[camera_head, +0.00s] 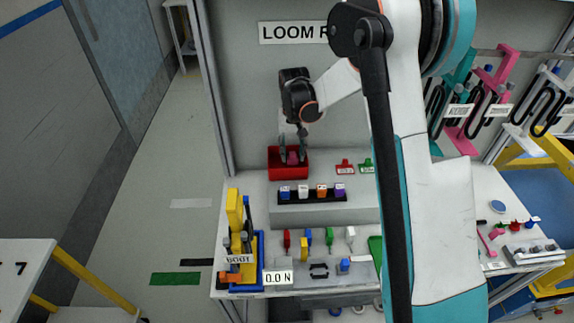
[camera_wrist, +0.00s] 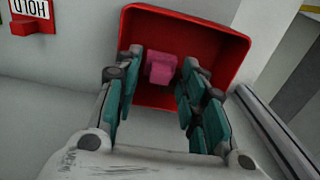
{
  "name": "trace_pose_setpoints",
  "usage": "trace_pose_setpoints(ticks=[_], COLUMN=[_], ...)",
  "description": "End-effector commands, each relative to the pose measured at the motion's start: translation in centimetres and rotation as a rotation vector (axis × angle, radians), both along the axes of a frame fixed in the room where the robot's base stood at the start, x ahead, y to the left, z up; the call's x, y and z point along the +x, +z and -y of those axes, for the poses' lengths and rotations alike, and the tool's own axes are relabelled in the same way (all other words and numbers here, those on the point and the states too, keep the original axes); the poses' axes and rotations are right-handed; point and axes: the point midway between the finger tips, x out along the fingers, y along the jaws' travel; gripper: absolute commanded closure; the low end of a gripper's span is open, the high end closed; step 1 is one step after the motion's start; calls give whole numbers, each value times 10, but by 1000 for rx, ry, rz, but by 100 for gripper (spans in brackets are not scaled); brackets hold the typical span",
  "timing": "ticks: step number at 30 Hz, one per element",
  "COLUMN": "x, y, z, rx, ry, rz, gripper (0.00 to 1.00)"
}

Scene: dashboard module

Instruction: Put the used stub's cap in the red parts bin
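The red parts bin (camera_head: 288,176) stands on the raised back shelf, against the wall panel. It also shows in the wrist view (camera_wrist: 226,40), with its inside facing me. A small pink cap (camera_wrist: 160,68) is inside the bin; it shows as a pink patch in the head view (camera_head: 293,157). My gripper (camera_head: 293,152) reaches down into the bin. Its teal-padded fingers, also in the wrist view (camera_wrist: 158,75), are spread on either side of the cap, with small gaps visible. Whether the cap rests on the bin floor is hard to tell.
Red and green tags (camera_head: 344,166) are right of the bin. A black rack (camera_head: 312,195) with several coloured blocks stands in front. A yellow and blue fixture (camera_head: 236,240) stands at the bench's left. My arm hides part of the bench's middle right.

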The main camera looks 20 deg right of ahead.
Motion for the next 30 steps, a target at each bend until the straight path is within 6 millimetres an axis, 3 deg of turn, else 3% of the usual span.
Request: trace_pose_setpoints(ticks=[14,30], x=[0,0], y=[7,103], z=[0,0], rx=[0,0], ry=[0,0], rz=[0,0], gripper=[47,47])
